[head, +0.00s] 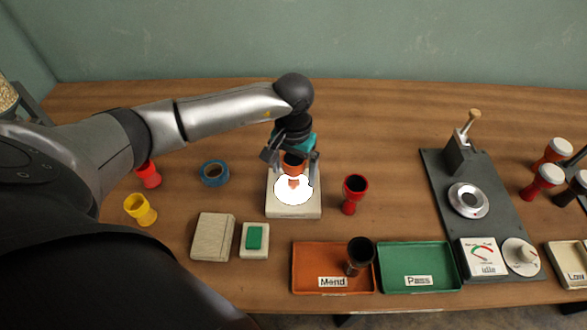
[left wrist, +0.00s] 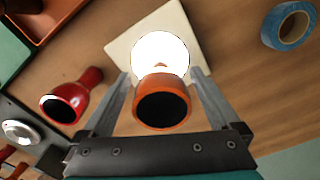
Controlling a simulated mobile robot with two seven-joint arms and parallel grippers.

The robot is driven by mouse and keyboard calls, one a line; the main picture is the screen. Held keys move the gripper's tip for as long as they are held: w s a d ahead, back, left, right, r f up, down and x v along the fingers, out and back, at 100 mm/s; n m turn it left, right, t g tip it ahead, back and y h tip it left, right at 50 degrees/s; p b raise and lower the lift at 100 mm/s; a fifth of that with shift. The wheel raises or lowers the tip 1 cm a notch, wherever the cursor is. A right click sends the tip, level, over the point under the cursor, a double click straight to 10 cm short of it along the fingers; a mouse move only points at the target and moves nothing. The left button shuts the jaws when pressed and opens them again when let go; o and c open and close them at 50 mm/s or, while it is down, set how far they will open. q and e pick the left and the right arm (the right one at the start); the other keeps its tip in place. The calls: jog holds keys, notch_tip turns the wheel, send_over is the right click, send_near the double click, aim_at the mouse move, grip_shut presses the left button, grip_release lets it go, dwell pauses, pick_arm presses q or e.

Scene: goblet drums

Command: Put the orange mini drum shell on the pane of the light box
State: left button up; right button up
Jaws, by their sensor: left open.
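The orange mini drum shell (head: 293,168) stands upright over the bright round pane (head: 293,188) of the light box (head: 294,210), at the middle of the table. In the left wrist view the orange shell (left wrist: 162,103) shows its dark open mouth toward the camera, in front of the glowing pane (left wrist: 160,54). My left gripper (head: 291,160) is around the shell from above. Its fingers are open, with a gap to the shell on each side in the left wrist view (left wrist: 162,95). My right gripper is not in view.
A red shell (head: 354,194) stands close right of the light box. A blue tape roll (head: 214,173), a yellow shell (head: 141,210) and another red shell (head: 148,174) lie left. The Mend tray (head: 305,259) holds a black shell (head: 359,256); the green Pass tray (head: 415,257) looks empty.

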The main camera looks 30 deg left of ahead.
pick_arm(q)
jog(key=shift+r, duration=0.15)
notch_tip(320, 180, up, 12)
jog(key=shift+p, duration=0.35)
